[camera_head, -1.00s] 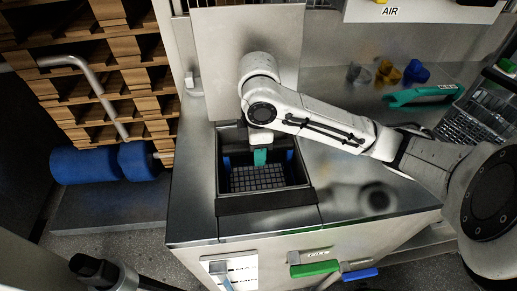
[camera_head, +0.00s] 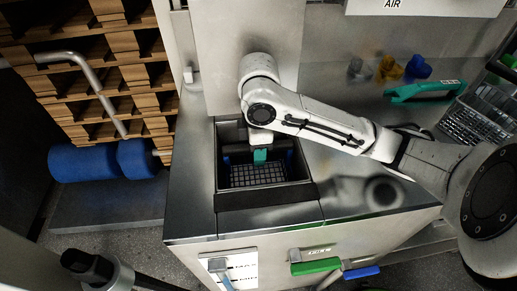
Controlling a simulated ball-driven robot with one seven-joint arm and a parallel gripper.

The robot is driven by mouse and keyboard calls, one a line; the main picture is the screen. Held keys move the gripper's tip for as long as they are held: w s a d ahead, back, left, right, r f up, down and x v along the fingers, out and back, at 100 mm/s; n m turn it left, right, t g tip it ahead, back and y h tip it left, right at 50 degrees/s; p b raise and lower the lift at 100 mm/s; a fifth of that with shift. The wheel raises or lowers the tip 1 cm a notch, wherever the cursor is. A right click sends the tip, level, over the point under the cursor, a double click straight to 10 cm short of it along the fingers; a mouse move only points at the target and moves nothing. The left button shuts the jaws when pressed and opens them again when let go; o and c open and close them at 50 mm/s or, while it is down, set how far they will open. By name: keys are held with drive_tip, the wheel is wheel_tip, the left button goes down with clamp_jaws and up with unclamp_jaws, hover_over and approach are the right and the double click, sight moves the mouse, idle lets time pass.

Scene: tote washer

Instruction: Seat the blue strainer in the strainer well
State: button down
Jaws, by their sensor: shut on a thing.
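The strainer well (camera_head: 265,198) is a dark-rimmed rectangular opening in the steel counter, with a grey grid in its lower part. My gripper (camera_head: 260,157) points down into the well, near its back middle, with a teal piece showing at its tip. Blue parts of the strainer (camera_head: 291,158) show in the well, beside and behind the gripper. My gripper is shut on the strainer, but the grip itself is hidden. Shadow hides how deep the strainer sits and whether it is level or touches the bottom.
An upright steel panel (camera_head: 215,65) stands behind the well. Grey, yellow and blue small parts (camera_head: 418,68), a teal tool (camera_head: 425,92) and a wire basket (camera_head: 475,120) lie at the right. Green (camera_head: 316,268) and blue handles are on the front.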

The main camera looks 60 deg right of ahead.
drive_tip(key=shift+f+b, duration=0.35)
drive_tip(key=shift+f, duration=0.2)
drive_tip(key=shift+a+f, duration=0.1)
drive_tip(key=shift+f, duration=0.25)
drive_tip(key=shift+c, duration=0.8)
unclamp_jaws()
drive_tip(key=shift+s+a+f+b, duration=0.1)
drive_tip(key=shift+f+b, duration=0.15)
drive_tip(key=shift+b, duration=0.1)
drive_tip(key=shift+r, duration=0.1)
drive_tip(key=shift+d+r+p, duration=0.2)
drive_tip(key=shift+r+p, duration=0.55)
drive_tip(key=shift+p, duration=0.15)
drive_tip(key=shift+a+r+p, duration=0.15)
drive_tip(key=shift+r+p, duration=3.7)
drive_tip(key=shift+r, duration=0.25)
